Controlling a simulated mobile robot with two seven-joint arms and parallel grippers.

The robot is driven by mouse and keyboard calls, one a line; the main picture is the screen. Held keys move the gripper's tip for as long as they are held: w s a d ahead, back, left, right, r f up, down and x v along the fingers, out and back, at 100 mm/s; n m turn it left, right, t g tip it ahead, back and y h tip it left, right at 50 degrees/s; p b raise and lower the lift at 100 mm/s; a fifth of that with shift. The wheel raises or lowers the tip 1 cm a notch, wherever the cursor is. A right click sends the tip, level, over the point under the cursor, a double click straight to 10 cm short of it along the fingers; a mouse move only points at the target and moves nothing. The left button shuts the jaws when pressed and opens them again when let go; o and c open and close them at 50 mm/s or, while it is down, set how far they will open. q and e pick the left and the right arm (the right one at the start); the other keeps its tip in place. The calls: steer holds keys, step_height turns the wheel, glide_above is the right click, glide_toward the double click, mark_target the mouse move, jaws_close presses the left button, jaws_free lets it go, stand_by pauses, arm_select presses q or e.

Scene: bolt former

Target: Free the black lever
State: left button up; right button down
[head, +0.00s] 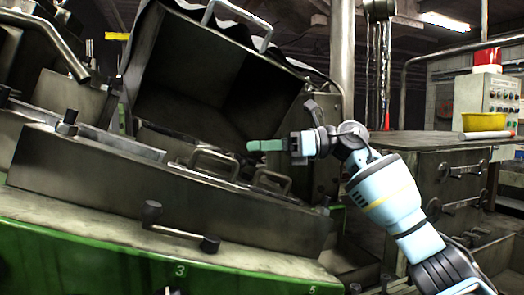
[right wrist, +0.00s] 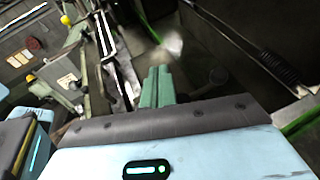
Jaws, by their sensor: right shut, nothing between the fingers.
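A smaller black-knobbed lever (head: 68,122) stands at the upper left of the machine. My right gripper (head: 250,146) points left in front of the open dark housing, above the metal handles, apart from both levers. Its green fingers (right wrist: 157,86) are together and empty in the right wrist view. My left gripper is not in view.
Grey loop handles (head: 214,160) rise from the machine's top just below my right gripper. A raised metal hood (head: 190,60) stands behind it. A workbench (head: 440,140) with a yellow bowl (head: 484,122) and a control box (head: 486,93) are at the right.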

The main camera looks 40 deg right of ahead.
steer(key=s+a, duration=0.3)
steer(key=s, duration=0.2)
steer(key=shift+s+a+r+b, duration=0.2)
steer(key=shift+a+r+b, duration=0.1)
steer(key=shift+b, duration=0.15)
stand_by(0.4)
